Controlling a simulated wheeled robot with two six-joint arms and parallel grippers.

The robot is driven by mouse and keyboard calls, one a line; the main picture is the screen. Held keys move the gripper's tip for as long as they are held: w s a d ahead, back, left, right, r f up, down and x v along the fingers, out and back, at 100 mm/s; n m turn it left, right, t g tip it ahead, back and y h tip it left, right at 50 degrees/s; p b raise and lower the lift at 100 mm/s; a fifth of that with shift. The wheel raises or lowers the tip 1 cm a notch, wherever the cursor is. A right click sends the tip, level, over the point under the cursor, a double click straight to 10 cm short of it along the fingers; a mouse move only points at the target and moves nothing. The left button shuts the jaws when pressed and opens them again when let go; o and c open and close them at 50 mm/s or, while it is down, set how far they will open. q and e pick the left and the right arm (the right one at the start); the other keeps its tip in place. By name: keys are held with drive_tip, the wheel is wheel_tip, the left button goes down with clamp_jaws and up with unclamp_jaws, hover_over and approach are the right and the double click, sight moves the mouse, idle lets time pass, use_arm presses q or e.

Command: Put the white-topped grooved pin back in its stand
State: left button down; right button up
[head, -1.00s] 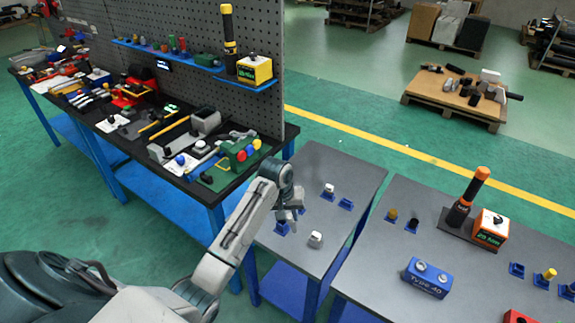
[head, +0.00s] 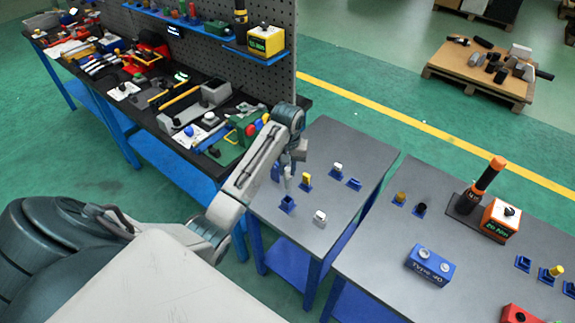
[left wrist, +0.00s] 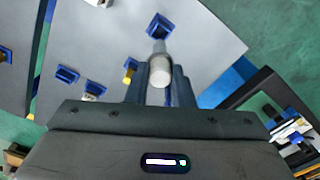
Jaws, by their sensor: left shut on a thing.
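My left gripper (head: 289,176) is above the left part of the small grey table. It is shut on the white-topped pin (left wrist: 160,73), which points down in the head view. In the left wrist view the pin's white end is between the fingers (left wrist: 160,88), and its grey shaft runs toward an empty blue stand (left wrist: 160,25). In the head view this blue stand (head: 288,204) is just below the pin, seemingly apart from it. Any grooves are too small to make out. My right gripper is not in view.
On the same table are a yellow pin (head: 306,181) in a stand, a white-topped piece (head: 337,169), another white-topped piece (head: 320,217) and a blue stand (head: 354,184). A cluttered black bench (head: 180,140) adjoins on the left. A second grey table (head: 390,240) stands right.

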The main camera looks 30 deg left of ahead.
sight(287, 177)
use_arm(q)
drive_tip(key=shift+f, duration=0.95)
drive_tip(key=shift+f+b, duration=0.4)
drive_tip(key=shift+f, duration=0.75)
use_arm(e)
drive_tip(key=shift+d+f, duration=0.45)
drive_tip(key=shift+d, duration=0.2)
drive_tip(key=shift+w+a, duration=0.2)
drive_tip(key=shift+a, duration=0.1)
use_arm(q)
drive_tip(key=shift+f, duration=0.1)
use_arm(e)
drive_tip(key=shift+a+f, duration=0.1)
